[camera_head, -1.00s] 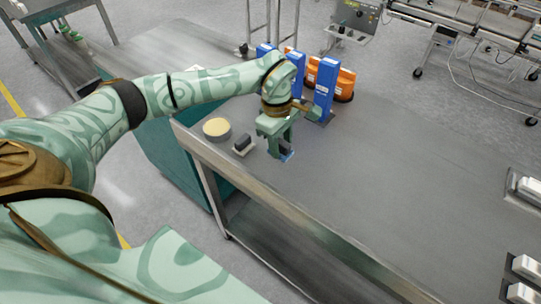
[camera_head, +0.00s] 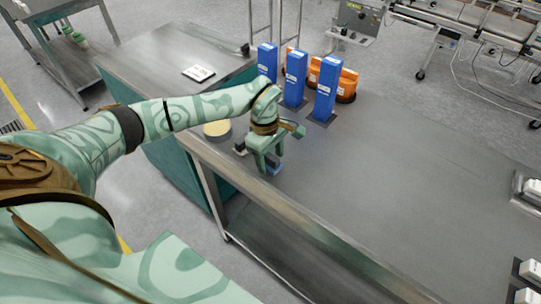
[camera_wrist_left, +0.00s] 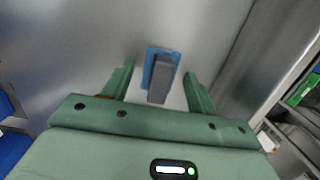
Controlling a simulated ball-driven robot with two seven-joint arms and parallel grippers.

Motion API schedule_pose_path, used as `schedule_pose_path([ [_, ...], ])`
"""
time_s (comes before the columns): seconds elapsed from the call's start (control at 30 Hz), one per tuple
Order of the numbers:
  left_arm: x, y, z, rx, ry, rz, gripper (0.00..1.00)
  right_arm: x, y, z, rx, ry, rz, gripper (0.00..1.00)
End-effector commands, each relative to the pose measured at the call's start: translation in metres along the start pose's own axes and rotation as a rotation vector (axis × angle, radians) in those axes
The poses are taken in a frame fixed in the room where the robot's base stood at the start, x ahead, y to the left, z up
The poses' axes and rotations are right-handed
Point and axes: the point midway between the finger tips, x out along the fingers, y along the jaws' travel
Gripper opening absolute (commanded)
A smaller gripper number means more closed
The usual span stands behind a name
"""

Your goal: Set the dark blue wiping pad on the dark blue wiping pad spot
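The blue wiping pad (camera_head: 273,169) shows partly below my left gripper (camera_head: 267,163), near the table's front edge. In the left wrist view the pad (camera_wrist_left: 163,53) is a blue plate with a grey upright handle (camera_wrist_left: 158,82). The handle stands between the two fingers of my left gripper (camera_wrist_left: 160,75), with a gap on each side. The gripper is open around it. The pad seems to lie on the table. No separate dark blue spot is distinguishable; I cannot tell whether one lies under the pad. My right gripper is out of view.
A dark block on a pale base (camera_head: 239,149) stands just left of the gripper, partly hidden. A round yellow-topped item (camera_head: 217,128) is behind it. Blue boxes (camera_head: 325,88) and orange containers (camera_head: 347,82) stand farther back.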

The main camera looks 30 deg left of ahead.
Motion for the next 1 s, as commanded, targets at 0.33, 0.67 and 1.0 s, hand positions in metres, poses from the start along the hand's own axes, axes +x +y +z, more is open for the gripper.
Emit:
schedule_pose_path([
  [0.33,-0.005,0.0,0.001,0.001,0.0,0.002,0.61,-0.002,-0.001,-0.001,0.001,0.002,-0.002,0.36],
  [0.67,-0.074,0.001,0.0,0.0,0.003,0.006,0.61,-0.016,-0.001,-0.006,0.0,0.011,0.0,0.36],
  [1.0,-0.122,0.0,0.001,0.0,0.0,0.001,0.61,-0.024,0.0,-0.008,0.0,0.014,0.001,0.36],
])
